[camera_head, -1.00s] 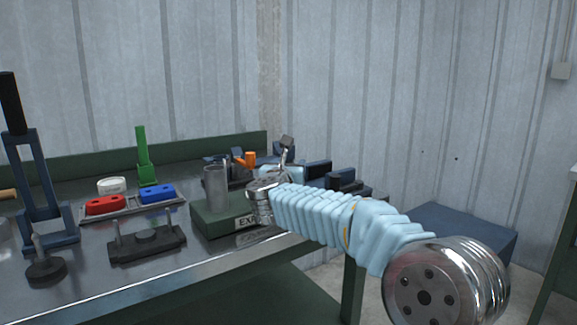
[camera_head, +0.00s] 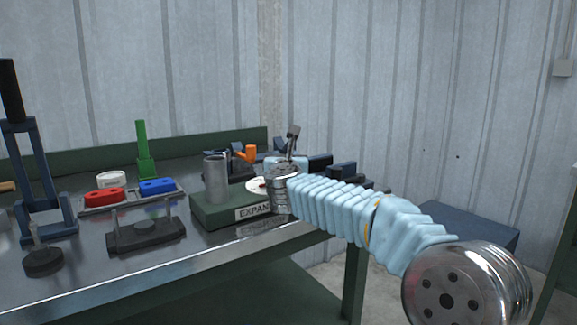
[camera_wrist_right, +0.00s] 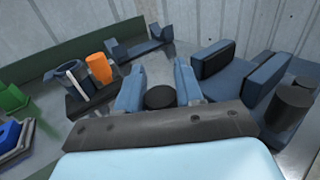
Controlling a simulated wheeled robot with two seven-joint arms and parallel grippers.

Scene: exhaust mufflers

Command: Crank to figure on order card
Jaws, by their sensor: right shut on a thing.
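The expander, a green base (camera_head: 215,212) with a label starting "EXPAN", stands near the bench's front edge with a grey metal cylinder (camera_head: 216,180) upright on it. A white dial (camera_head: 257,185) with a red mark shows partly behind my right wrist. My right gripper (camera_wrist_right: 160,85) has its two blue-grey fingers on either side of a round black knob (camera_wrist_right: 160,98) and is shut on it. In the head view my wrist hides most of this grip. I cannot make out an order card or read the dial. My left gripper is not in view.
An orange handle (camera_head: 250,153) on a dark fixture stands behind the expander. Dark blue blocks (camera_wrist_right: 240,75) lie right of my right gripper. A tray with red (camera_head: 104,197) and blue (camera_head: 157,187) pieces, a dark pegged stand (camera_head: 146,236) and a blue press frame (camera_head: 40,180) are to the left.

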